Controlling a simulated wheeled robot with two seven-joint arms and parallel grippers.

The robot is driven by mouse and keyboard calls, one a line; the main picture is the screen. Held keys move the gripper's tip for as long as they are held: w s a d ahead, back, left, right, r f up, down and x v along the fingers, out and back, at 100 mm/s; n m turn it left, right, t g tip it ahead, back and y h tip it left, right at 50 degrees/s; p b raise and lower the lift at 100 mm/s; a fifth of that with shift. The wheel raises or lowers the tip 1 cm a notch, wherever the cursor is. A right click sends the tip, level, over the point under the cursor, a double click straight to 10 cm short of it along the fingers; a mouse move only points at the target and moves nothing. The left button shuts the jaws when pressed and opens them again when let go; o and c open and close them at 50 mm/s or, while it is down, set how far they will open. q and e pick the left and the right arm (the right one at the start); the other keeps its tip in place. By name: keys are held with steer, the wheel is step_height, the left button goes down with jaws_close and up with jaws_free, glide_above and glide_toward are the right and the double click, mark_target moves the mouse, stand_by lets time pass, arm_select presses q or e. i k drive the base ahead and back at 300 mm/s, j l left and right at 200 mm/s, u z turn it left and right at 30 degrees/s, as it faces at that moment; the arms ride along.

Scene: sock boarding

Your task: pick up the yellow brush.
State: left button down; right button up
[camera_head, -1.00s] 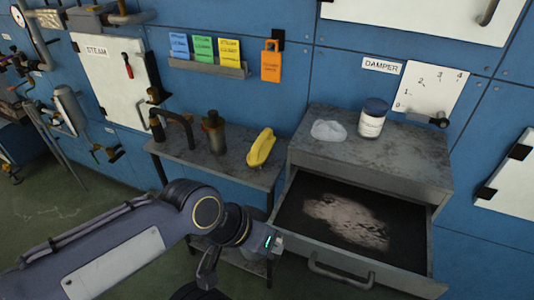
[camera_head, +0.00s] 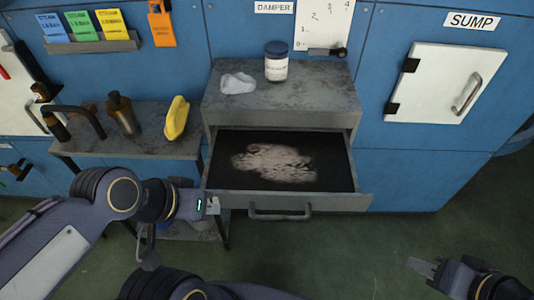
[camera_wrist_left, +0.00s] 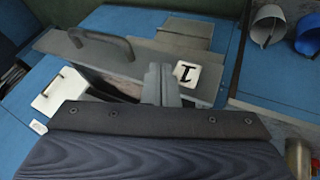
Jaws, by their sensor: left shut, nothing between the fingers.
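A yellow object, which looks like the yellow brush (camera_head: 176,118), stands tilted on the grey side table (camera_head: 150,146), left of the drawer cabinet. My left gripper (camera_head: 213,205) is below and to the right of it, apart from it, in front of the cabinet's left edge. Its fingers are together and empty in the left wrist view (camera_wrist_left: 160,84). The brush is not clearly seen in that view. My right gripper (camera_head: 424,268) is low at the right over the floor, far from the brush; its finger gap is too small to judge.
The cabinet's open drawer (camera_head: 362,202) juts out beside my left gripper, with a pale patch inside. A brown bottle (camera_head: 122,114) stands left of the brush.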

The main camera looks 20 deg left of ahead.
mark_target(177, 118)
steer(key=j+z, duration=0.25)
steer(key=j, duration=0.65)
steer(key=j+z, duration=0.25)
steer(key=j, duration=0.65)
steer(key=i, duration=0.05)
